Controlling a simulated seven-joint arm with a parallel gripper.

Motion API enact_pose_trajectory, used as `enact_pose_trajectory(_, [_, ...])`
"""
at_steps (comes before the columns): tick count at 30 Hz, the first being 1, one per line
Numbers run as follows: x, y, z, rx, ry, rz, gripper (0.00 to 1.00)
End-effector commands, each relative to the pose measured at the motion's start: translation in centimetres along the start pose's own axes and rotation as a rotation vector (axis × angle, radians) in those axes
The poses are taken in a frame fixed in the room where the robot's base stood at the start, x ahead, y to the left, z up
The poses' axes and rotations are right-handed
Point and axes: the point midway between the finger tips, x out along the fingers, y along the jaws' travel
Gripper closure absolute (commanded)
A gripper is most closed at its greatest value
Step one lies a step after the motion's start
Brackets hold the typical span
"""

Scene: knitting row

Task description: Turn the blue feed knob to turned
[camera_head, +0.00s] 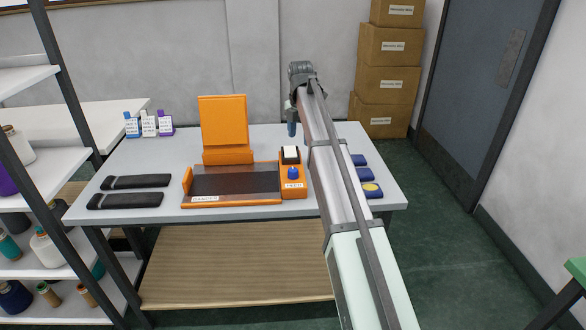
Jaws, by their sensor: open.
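The blue feed knob (293,172) sits on top of a small orange control box at the right end of the orange machine (230,204). A white label is on the box front below the knob. A white piece with a dark base (290,154) stands just behind the knob. My gripper (292,129) hangs from the arm's end above the back part of the table, behind the knob in the picture and apart from it. Its fingers are small and dark here, and nothing shows between them. The knob's exact angle is too small to read.
Two dark bars (137,182) lie on the table (95,208) at left. Small labelled bottles (148,125) stand at the back left. Blue pads (370,190) lie at right, partly behind my arm. An upright orange panel (224,122) rises behind the machine.

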Motion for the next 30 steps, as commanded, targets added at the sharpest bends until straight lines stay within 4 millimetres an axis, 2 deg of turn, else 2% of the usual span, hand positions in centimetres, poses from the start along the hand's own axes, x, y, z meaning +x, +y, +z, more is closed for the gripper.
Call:
enact_pose_trajectory(1, [-0.6, 0.4, -1.1, -0.042, 0.010, -0.010, 0.34])
enact_pose_trajectory(3, [-1.0, 0.6, -2.0, -0.082, 0.022, -0.021, 0.34])
enact_pose_trajectory(8, [-0.6, 0.6, -2.7, -0.110, 0.031, -0.030, 0.34])
enact_pose_trajectory(30, [10.8, 0.2, -2.9, -0.105, 0.030, -0.028, 0.34])
